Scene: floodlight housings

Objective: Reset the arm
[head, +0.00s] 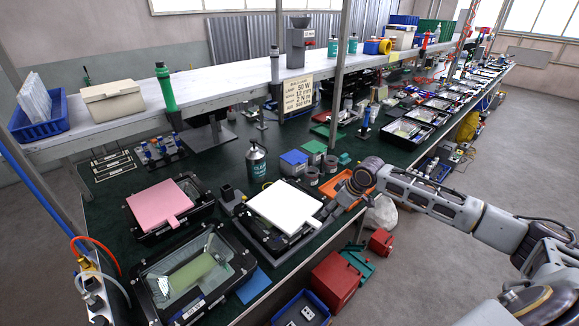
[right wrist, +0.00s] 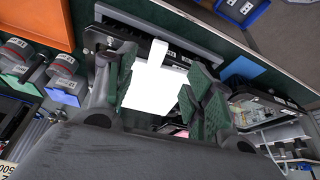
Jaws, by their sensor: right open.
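My right arm (head: 440,205) reaches in from the right over the bench edge. Its gripper (head: 338,193) is just right of a floodlight housing with a white panel (head: 286,206) on top. In the right wrist view the gripper (right wrist: 163,65) has its green-padded fingers spread apart. The white panel (right wrist: 155,88) and its tab show between and beyond the fingers, and nothing is gripped. A second housing carries a pink panel (head: 160,204). An open housing with a glass front (head: 190,270) lies at the near left. My left gripper does not show.
An orange tray (head: 345,187) lies near my right gripper, and it also shows in the right wrist view (right wrist: 38,22). A dark bottle (head: 256,160) and blue box (head: 293,161) stand behind. Shelf posts rise from the bench. A red box (head: 335,282) is below the front edge. Floor at right is clear.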

